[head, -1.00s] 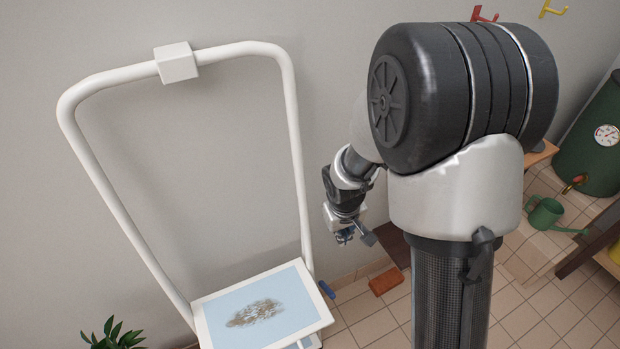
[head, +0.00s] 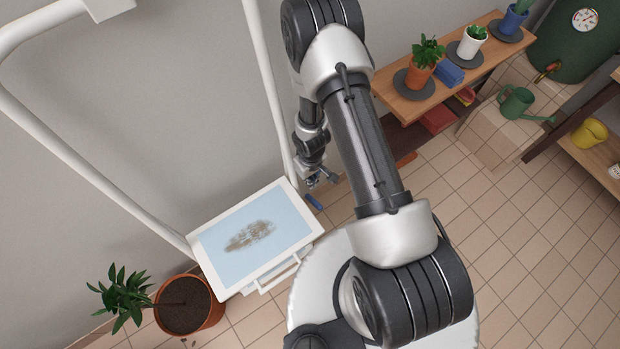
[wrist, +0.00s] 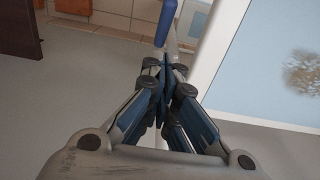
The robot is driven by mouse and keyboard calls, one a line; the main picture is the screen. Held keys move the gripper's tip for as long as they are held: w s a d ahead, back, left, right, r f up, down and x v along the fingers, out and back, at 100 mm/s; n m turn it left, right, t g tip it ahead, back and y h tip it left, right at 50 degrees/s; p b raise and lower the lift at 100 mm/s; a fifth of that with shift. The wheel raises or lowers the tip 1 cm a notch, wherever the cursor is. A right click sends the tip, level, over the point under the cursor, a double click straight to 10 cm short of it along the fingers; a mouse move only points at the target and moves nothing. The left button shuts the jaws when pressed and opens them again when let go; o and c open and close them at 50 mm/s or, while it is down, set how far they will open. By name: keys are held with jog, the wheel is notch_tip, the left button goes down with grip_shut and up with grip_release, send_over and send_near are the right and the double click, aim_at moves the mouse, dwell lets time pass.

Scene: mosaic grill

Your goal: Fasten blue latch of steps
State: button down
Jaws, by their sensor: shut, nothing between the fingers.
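The steps (head: 209,240) have a white frame, a tall white handrail (head: 262,75) and a pale blue top with a brown smudge. The blue latch (head: 313,201) sticks out at the right side of the top in the head view. In the wrist view the blue latch (wrist: 166,22) is a blue bar at the top centre, just beyond my fingertips. My gripper (wrist: 166,66) is shut and empty. In the head view my gripper (head: 313,181) is beside the right corner of the top, close to the latch. I cannot tell whether they touch.
A potted plant (head: 185,307) stands on the floor left of the steps. A wooden bench (head: 460,66) with small pots runs along the wall at the right.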

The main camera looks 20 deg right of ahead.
jog(key=b, duration=0.5)
send_over(312, 200)
jog(key=w, duration=0.2)
notch_tip(312, 200, down, 7)
jog(key=shift+a+r, duration=0.1)
jog(key=shift+a, duration=0.05)
jog(key=shift+s+f+b, duration=0.4)
jog(key=shift+f+b, duration=0.1)
jog(key=shift+b, duration=0.25)
jog(key=shift+s+d+f+b, duration=0.35)
jog(key=shift+s+f+b, duration=0.05)
jog(key=shift+s+f, duration=0.3)
jog(key=shift+a, duration=0.15)
